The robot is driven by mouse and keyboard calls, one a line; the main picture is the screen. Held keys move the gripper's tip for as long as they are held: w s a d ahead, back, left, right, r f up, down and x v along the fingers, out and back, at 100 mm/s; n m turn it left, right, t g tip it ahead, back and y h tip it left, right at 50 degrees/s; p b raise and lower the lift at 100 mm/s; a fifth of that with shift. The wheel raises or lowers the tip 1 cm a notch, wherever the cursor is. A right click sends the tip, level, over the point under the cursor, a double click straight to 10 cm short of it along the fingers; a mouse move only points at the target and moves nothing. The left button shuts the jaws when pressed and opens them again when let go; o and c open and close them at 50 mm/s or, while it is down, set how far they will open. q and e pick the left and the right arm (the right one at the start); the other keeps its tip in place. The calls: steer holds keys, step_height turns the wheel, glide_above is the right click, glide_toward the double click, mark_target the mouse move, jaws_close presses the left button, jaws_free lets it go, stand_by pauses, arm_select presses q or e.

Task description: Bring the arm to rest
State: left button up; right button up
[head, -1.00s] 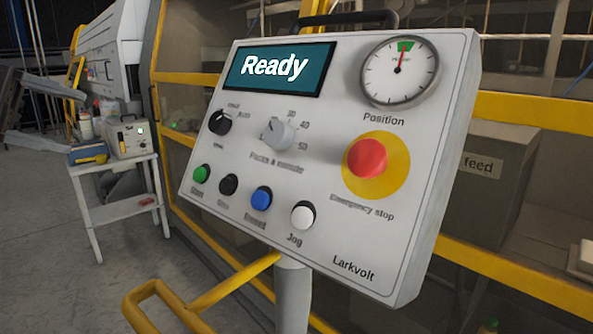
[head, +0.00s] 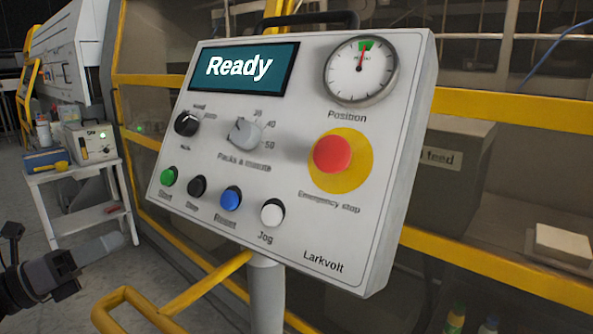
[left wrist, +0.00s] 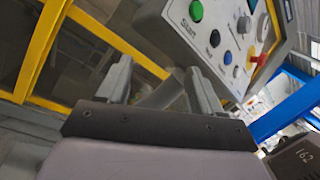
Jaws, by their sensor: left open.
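My left gripper (head: 114,243) is at the lower left of the head view, in front of the panel's lower left side and apart from it. In the left wrist view its two grey fingers (left wrist: 158,82) stand apart with nothing held between them. The control panel (head: 320,225) fills the middle of the head view. Its screen (head: 240,68) reads "Ready". The green Start button (head: 168,176) is the nearest button to the gripper in the head view. My right gripper is in neither view.
A yellow rail (head: 180,295) and a grey post (head: 265,290) are below the panel. A yellow-framed guard (head: 500,109) stands behind it. A small white table (head: 75,173) with instruments stands at the left. Open floor lies left of the panel.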

arm_select(q)
step_height(320, 180, down, 12)
steer(key=s+a+n+t+y, duration=0.2)
steer(key=n+y, duration=0.3)
steer(key=n, duration=0.7)
steer(key=s+a+f+n+g+y, duration=0.2)
steer(key=s+f+n+g+y, duration=0.15)
steer(key=s+f+n, duration=0.65)
steer(key=s+a+f+n+g+y, duration=0.25)
steer(key=s+f+n+y, duration=0.3)
steer(key=s+f, duration=0.5)
steer(key=d+f+n+t+h, duration=0.1)
steer(key=d+f+n, duration=0.3)
steer(key=d+n, duration=0.5)
steer(key=d, duration=0.8)
steer(key=shift+s+d+f, duration=0.15)
steer(key=shift+d+f, duration=0.05)
steer(key=shift+d, duration=0.15)
steer(key=shift+n, duration=0.25)
